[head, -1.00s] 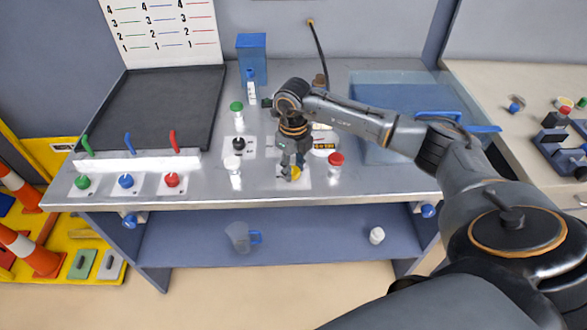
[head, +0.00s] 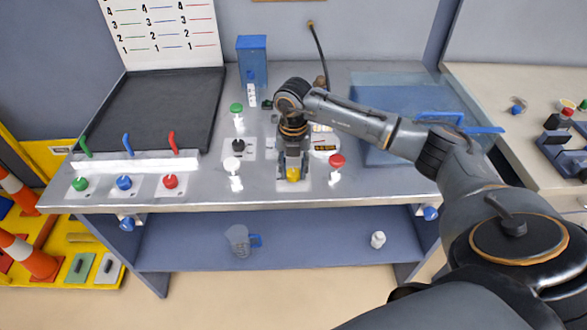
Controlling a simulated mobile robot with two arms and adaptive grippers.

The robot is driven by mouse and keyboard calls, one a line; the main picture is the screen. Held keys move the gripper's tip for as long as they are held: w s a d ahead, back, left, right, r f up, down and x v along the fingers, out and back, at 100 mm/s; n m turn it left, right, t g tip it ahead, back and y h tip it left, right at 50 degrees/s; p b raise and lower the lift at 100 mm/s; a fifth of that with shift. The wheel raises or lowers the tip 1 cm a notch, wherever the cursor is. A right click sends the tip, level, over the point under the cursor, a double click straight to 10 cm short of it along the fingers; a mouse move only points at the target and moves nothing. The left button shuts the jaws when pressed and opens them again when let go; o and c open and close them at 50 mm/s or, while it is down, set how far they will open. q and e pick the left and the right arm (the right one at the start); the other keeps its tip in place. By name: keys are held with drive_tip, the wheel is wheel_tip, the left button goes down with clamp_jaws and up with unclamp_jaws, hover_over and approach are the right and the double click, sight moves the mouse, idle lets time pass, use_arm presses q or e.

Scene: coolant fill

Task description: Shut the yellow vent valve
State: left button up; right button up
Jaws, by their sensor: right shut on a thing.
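The yellow vent valve (head: 293,175) is a small yellow knob on a pale plate near the front edge of the metal bench. My right gripper (head: 292,172) points down over it from above, with its fingers shut on the knob. The fingers and wrist hide part of the knob, and I cannot tell its turn position. My left gripper is not in view.
A red knob (head: 337,161) stands close on the right, and white (head: 232,165) and black (head: 238,146) knobs on the left. Green, blue and red valves (head: 170,181) sit at the front left. A blue-edged tank (head: 390,145) stands at the right.

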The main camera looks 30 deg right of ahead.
sight(293, 172)
drive_tip(key=shift+w+r+m, duration=0.1)
drive_tip(key=shift+m, duration=0.5)
drive_tip(key=o, duration=1.2)
drive_tip(key=shift+c, duration=0.2)
wheel_tip(293, 172, up, 12)
